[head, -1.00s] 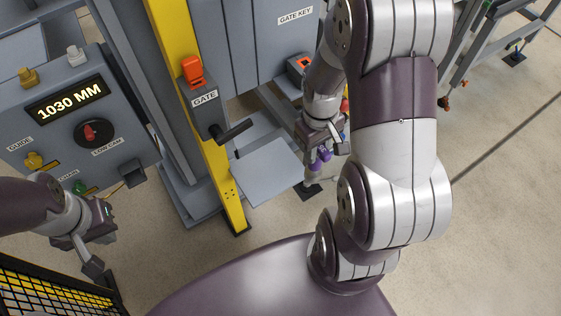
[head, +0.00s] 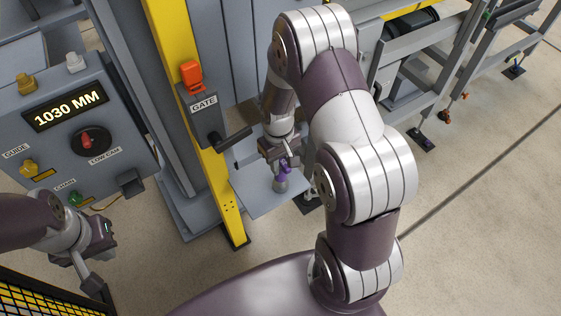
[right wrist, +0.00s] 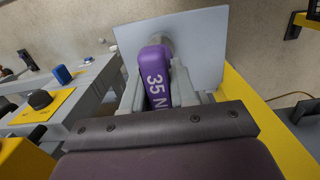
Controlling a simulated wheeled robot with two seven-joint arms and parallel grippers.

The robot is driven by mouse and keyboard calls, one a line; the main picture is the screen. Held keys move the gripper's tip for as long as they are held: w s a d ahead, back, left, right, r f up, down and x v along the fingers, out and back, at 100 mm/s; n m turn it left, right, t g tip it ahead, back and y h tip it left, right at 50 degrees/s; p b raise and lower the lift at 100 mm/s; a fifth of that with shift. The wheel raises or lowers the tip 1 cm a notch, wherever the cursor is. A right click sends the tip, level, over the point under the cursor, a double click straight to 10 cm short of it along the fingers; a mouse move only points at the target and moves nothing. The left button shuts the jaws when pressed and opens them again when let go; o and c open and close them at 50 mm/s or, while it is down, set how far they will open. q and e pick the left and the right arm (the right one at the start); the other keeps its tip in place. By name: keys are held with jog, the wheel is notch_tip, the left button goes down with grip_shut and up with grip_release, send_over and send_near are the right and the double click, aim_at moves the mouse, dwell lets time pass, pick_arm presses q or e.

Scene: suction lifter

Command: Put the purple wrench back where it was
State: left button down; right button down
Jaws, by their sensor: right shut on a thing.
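The purple wrench (head: 284,169) is held in my right gripper (head: 281,158), above the flat grey plate (head: 245,193) beside the yellow post. In the right wrist view the wrench (right wrist: 156,75), marked "35 N", sits between the two grey fingers of my right gripper (right wrist: 158,92). Its far end points at the grey plate (right wrist: 205,45). A grey rounded part shows at that end. I cannot tell whether it touches the plate. My left gripper (head: 93,285) hangs at the lower left, below the control panel, with nothing visible in it; its jaw opening is unclear.
The control panel (head: 90,120) reads "1030 MM". A grey frame bench (head: 400,85) stands at the back right.

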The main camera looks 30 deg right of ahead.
jog(key=shift+f, duration=0.1)
jog(key=c, duration=0.9)
grip_release()
jog(key=r, duration=0.4)
jog(key=r+p, duration=0.1)
jog(key=r, duration=0.3)
jog(key=r+p, duration=0.1)
jog(key=r, duration=0.3)
jog(key=shift+w+r, duration=0.15)
jog(key=shift+w, duration=0.25)
